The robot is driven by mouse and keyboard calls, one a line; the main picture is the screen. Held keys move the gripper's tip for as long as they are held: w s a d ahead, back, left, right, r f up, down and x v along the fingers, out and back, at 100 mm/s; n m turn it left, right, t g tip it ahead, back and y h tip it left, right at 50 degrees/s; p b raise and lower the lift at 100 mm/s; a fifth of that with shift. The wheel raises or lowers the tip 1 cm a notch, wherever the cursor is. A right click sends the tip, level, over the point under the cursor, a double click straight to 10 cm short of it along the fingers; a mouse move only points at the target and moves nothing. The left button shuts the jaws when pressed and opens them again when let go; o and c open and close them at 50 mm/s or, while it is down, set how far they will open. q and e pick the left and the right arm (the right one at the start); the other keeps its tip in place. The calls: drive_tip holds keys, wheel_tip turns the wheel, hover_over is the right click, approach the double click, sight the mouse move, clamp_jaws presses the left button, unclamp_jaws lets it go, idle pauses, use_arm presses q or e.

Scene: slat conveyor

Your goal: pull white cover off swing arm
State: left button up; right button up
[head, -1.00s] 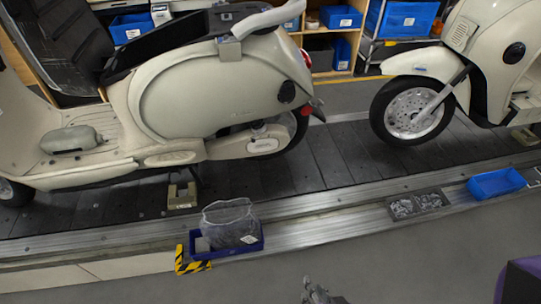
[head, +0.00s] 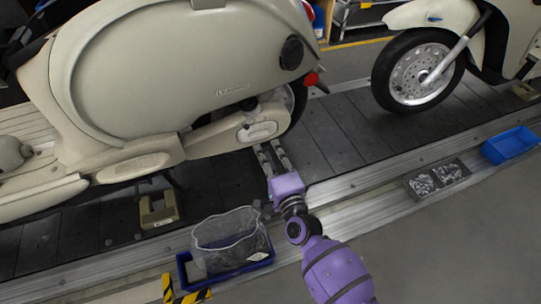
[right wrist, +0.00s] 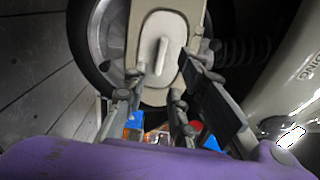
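The white cover (head: 254,131) sits on the cream swing arm beside the rear wheel of the near scooter. In the right wrist view the cover (right wrist: 151,57) is a pale rounded plate with a raised upright ridge, straight ahead. My right gripper (head: 270,149) is just below and in front of the cover in the head view. Its fingers (right wrist: 163,78) are apart with nothing between them, and the cover's ridge shows beyond the gap. I see no clear contact with the cover. My left gripper is not in view.
The scooter (head: 165,70) stands on the dark slat conveyor (head: 330,130). A blue tray with a clear bag (head: 225,240) is left of my right arm. A parts tray (head: 436,178) and a blue bin (head: 510,146) lie on the rail to the right. A second scooter (head: 425,65) stands behind.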

sight(260, 137)
drive_tip(key=b+x, duration=0.2)
drive_tip(key=x, duration=0.5)
drive_tip(key=shift+w+a+r+b, duration=0.15)
drive_tip(key=shift+w+r+b, duration=0.2)
drive_tip(key=shift+w+r, duration=0.05)
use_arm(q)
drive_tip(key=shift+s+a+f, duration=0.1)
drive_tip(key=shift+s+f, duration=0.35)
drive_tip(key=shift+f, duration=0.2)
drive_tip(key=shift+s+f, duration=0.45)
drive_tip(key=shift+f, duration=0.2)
use_arm(e)
drive_tip(key=shift+w+a+f, duration=0.15)
drive_tip(key=shift+w, duration=0.25)
drive_tip(key=shift+o, duration=1)
drive_tip(key=shift+f, duration=0.1)
clamp_jaws()
